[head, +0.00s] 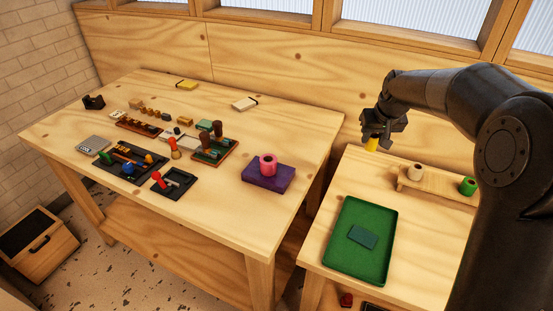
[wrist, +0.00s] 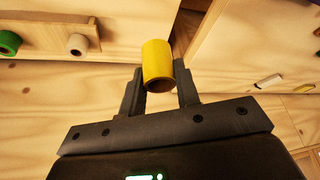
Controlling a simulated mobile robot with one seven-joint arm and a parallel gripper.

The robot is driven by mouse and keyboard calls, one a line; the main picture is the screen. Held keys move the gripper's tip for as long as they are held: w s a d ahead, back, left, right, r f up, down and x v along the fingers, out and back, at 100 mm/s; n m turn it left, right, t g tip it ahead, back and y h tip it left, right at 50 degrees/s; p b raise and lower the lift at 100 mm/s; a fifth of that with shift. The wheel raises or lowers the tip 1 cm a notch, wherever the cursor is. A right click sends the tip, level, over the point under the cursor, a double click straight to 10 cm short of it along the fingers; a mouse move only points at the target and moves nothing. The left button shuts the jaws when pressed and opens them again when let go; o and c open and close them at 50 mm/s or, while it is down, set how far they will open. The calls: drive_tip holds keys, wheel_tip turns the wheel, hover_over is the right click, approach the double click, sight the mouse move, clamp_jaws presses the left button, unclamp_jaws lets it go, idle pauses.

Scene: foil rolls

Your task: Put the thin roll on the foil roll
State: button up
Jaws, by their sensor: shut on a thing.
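My gripper (head: 372,138) is shut on a yellow roll (head: 371,145), held in the air above the back left part of the right table. In the wrist view the yellow roll (wrist: 157,62) sits between the two fingertips, its open end showing. A pink roll (head: 268,165) stands upright on a purple block (head: 266,181) on the left table, apart from my gripper. A cream roll (head: 415,171) and a green roll (head: 468,186) are on a wooden stand (head: 433,187) on the right table. I cannot tell by look which roll is foil.
A green tray (head: 337,262) holding a flat dark green piece (head: 363,237) lies on the right table. The left table (head: 215,220) carries several small tools, trays and blocks. A gap separates the tables. The left table is bare around the purple block's front and right.

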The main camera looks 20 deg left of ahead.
drive_tip(key=s+a+r+n+g+y, duration=0.1)
drive_tip(key=s+a+r+n, duration=0.15)
drive_tip(key=s+a, duration=0.4)
drive_tip(key=s+a+r+n, duration=0.1)
drive_tip(key=s+a+r, duration=0.2)
drive_tip(key=a, duration=0.6)
approach(266, 155)
drive_tip(key=shift+w+a, duration=0.4)
drive_tip(key=shift+w, duration=0.35)
drive_tip(key=shift+a+f, duration=0.2)
drive_tip(key=shift+f, duration=2)
drive_tip(key=shift+f, duration=0.1)
drive_tip(key=o, duration=0.9)
drive_tip(key=shift+o, duration=0.2)
